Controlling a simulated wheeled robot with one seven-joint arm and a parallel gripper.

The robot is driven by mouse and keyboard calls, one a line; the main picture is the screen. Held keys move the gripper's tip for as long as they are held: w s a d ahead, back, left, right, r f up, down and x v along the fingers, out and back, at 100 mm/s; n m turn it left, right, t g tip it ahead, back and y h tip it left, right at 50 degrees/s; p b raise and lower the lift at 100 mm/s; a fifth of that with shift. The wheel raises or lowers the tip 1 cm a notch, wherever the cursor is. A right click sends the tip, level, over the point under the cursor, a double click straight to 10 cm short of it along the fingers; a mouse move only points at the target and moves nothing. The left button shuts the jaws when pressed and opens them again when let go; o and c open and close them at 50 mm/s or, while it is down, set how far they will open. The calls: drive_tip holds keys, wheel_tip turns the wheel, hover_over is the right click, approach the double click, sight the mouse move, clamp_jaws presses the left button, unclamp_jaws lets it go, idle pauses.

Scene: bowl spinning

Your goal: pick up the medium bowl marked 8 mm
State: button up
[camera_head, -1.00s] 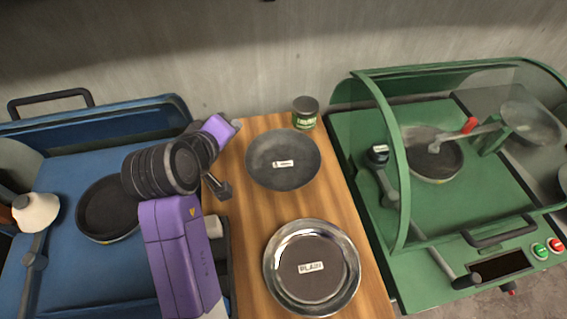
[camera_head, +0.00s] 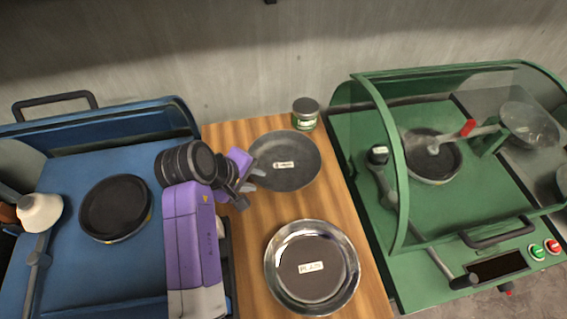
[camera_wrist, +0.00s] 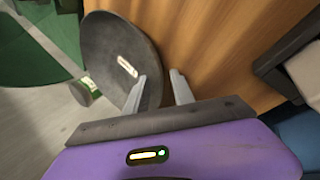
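A dark grey bowl (camera_head: 297,149) with a small white label lies on the wooden surface. The label is too small to read, so I cannot confirm the 8 mm mark. My gripper (camera_head: 254,181) is open at the bowl's lower left edge. In the wrist view my gripper (camera_wrist: 160,82) has one finger over the bowl (camera_wrist: 108,42) near its rim and the other over bare wood. The rim runs between them in the picture; I cannot tell whether either finger touches it.
A shiny bowl (camera_head: 276,272) labelled PLAIN sits on the wooden surface (camera_head: 256,211) in front. A small tin (camera_head: 305,114) stands behind. A green machine (camera_head: 360,131) with a clear cover is right. A blue machine (camera_head: 62,174) holding a dark round dish (camera_head: 113,205) is left.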

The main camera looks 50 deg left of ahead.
drive_tip(key=shift+w+f, duration=0.3)
drive_tip(key=shift+f, duration=0.15)
clamp_jaws()
idle(1.1)
